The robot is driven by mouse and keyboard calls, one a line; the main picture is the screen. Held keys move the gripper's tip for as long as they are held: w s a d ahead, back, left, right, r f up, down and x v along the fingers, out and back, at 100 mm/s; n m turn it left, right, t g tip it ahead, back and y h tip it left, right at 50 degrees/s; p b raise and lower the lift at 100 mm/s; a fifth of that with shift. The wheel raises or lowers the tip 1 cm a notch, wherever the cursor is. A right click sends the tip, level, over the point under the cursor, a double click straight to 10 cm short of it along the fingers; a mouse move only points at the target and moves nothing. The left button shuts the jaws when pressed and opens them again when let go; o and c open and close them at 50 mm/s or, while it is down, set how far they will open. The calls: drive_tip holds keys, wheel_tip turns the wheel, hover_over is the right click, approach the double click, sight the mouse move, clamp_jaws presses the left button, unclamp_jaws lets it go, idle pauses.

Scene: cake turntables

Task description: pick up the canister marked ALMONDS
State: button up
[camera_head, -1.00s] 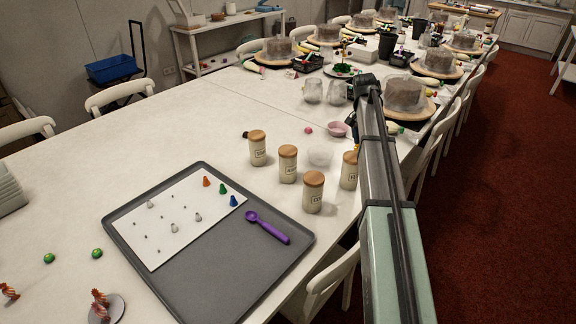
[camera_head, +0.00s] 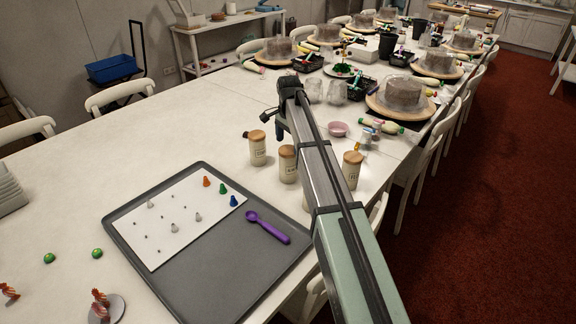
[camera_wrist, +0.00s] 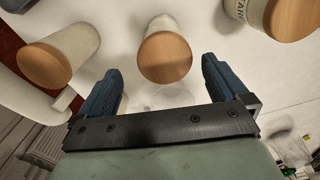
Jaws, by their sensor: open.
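Cream canisters with wooden lids stand on the white table. In the head view I see the left one (camera_head: 257,149), a middle one (camera_head: 287,165) partly behind my arm, and a right one (camera_head: 351,172). The labels are too small to read there, so I cannot tell which says ALMONDS. My gripper (camera_wrist: 160,78) is open and empty. In the wrist view a canister (camera_wrist: 164,48) stands ahead, centred between the blue fingers and not gripped. Another canister (camera_wrist: 62,52) is at left. One at upper right (camera_wrist: 282,16) shows part of a label, apparently "TAR".
A grey tray (camera_head: 190,290) with a white sheet, small coloured cones and a purple scoop (camera_head: 267,227) lies in front of the canisters. A pink bowl (camera_head: 338,129), glass jars (camera_head: 336,92) and cake turntables (camera_head: 400,98) stand behind. The table's left side is mostly clear.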

sight(288, 160)
drive_tip(key=shift+w+f, duration=0.15)
drive_tip(key=shift+f, duration=2.15)
drive_tip(key=shift+w+f, duration=0.15)
drive_tip(key=shift+f, duration=2.15)
drive_tip(key=c, duration=1.3)
